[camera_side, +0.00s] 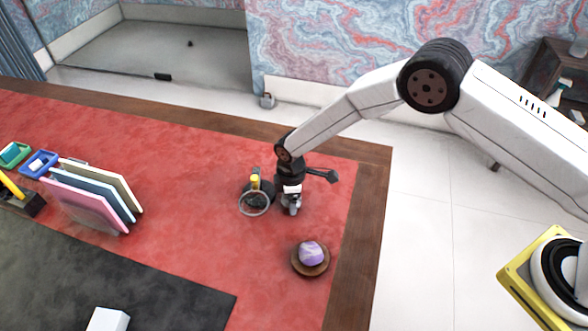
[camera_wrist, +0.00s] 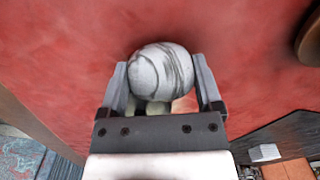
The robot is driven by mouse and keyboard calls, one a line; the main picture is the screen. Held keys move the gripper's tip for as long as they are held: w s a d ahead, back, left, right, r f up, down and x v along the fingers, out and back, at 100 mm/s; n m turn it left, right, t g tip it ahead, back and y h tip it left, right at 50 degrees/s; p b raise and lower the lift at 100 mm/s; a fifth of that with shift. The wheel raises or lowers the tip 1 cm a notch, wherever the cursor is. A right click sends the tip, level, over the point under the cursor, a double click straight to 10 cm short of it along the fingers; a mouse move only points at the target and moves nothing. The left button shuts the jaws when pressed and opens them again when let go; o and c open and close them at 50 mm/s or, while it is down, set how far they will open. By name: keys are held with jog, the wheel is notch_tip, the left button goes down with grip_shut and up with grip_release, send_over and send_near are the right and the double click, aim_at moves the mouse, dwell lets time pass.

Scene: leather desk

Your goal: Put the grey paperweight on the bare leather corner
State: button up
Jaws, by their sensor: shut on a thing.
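The grey paperweight (camera_wrist: 160,70) is a rounded, pale stone with dark veins. My gripper (camera_wrist: 163,88) is shut on it, with one finger on each side. In the side view my gripper (camera_side: 291,197) points down over the red leather (camera_side: 215,165), and the paperweight (camera_side: 294,209) shows only as a small grey patch under it. I cannot tell whether it touches the leather. The bare leather corner (camera_side: 338,172) at the far right of the desk is partly behind my gripper.
A purple paperweight (camera_side: 312,252) sits on a round wooden coaster (camera_side: 297,267) nearer the front. A ring-shaped item (camera_side: 254,212) with a yellow part stands close left of my gripper. Upright folders (camera_side: 90,205) and a dark mat (camera_side: 150,285) lie further left. The wooden desk edge (camera_side: 364,220) runs along the right.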

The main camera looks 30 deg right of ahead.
dwell(0.3)
jog(key=o, duration=1.2)
jog(key=shift+f, duration=0.15)
jog(key=shift+c, duration=0.2)
notch_tip(320, 180, up, 12)
jog(key=shift+r, duration=0.2)
